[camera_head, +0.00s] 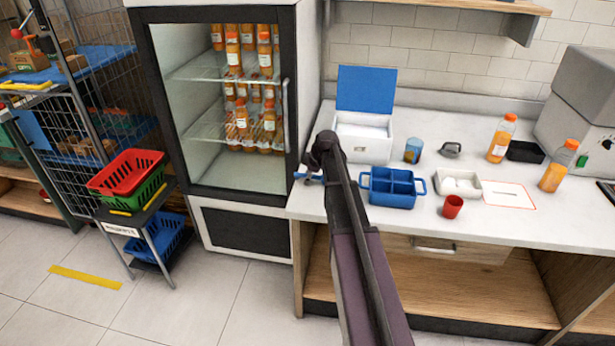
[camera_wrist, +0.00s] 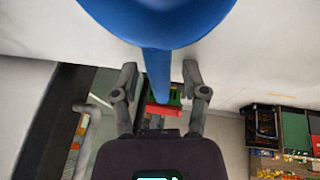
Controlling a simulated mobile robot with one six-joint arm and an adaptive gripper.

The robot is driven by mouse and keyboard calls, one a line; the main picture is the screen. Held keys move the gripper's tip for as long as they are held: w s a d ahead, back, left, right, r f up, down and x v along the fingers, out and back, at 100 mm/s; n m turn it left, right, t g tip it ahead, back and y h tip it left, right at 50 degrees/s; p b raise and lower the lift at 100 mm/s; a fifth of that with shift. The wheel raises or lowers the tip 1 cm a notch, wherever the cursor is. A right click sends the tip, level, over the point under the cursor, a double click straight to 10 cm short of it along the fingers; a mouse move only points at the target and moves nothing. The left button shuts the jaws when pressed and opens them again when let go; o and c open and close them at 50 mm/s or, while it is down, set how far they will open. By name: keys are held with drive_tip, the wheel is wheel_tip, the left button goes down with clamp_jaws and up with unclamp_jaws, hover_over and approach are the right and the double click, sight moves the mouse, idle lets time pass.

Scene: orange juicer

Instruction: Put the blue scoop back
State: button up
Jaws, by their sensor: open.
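The blue scoop (camera_wrist: 155,22) fills the top of the wrist view. Its narrow handle hangs down between the two fingers of my gripper (camera_wrist: 160,72). The fingers are apart, with a gap visible on each side of the handle. In the head view, a small part of the blue scoop (camera_head: 311,177) shows at the left end of the counter, beside the end of my arm. My arm hides the rest. A white box (camera_head: 355,144) with its blue lid (camera_head: 366,88) raised stands behind my arm.
Juice bottles (camera_head: 501,138) stand farther right. A glass-door fridge (camera_head: 235,181) adjoins the counter's left end.

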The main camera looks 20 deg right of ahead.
drive_tip(key=shift+r, duration=0.15)
drive_tip(key=p+v, duration=1.1)
drive_tip(key=v, duration=0.1)
idle(0.4)
idle(0.7)
drive_tip(key=s+a+f+m+g+h, duration=0.1)
drive_tip(key=s+a+m+g, duration=0.3)
drive_tip(key=s+a+m, duration=0.7)
drive_tip(key=s+a+h, duration=0.1)
drive_tip(key=s+a, duration=1.1)
drive_tip(key=shift+s+f+m, duration=0.2)
drive_tip(key=shift+f+m, duration=0.1)
drive_tip(key=shift+d, duration=0.1)
